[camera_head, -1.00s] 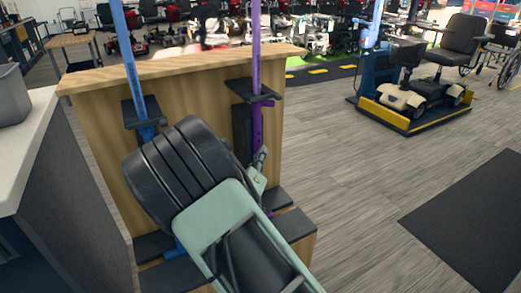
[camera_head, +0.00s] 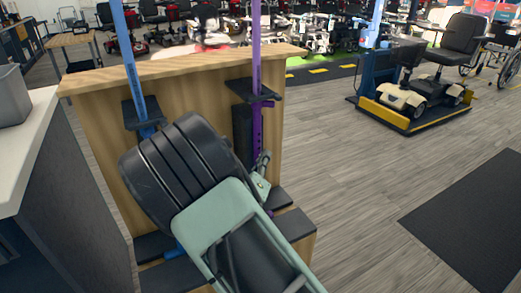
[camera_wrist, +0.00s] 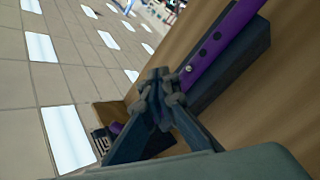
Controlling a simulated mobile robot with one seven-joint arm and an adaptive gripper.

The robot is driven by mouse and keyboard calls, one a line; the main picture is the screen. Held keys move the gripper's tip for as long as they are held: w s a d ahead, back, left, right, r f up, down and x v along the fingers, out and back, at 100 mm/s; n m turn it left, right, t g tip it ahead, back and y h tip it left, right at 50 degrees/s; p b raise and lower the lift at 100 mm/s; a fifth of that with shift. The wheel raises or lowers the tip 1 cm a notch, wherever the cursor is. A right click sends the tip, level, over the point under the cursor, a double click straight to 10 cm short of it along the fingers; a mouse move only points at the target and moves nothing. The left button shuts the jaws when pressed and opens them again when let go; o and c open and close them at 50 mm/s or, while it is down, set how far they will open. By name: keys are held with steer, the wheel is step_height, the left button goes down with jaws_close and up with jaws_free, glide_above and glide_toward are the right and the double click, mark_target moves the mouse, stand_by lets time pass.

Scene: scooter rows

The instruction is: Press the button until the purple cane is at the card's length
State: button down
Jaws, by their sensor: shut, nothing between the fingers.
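The purple cane (camera_head: 256,45) stands upright in a black bracket on the wooden stand; its lower part is partly hidden by my arm. In the wrist view the purple cane (camera_wrist: 222,45) shows dark holes and a small shiny button (camera_wrist: 188,69). My gripper (camera_head: 264,158) is shut and empty beside the cane's lower shaft. In the wrist view the closed fingertips of my gripper (camera_wrist: 160,80) are close to the button; I cannot tell whether they touch it. I cannot make out the card in either view.
A blue cane (camera_head: 130,55) stands in a similar bracket to the left on the wooden stand (camera_head: 190,80). A white-topped counter (camera_head: 28,140) is at the left. A scooter on a platform (camera_head: 412,95) is at the right. The floor between is clear.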

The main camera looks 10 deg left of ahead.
steer(key=shift+s+d, duration=0.1)
steer(key=s+d, duration=0.1)
steer(key=s, duration=0.1)
steer(key=s+d, duration=0.1)
steer(key=s, duration=0.1)
steer(key=shift+d, duration=0.35)
stand_by(1.2)
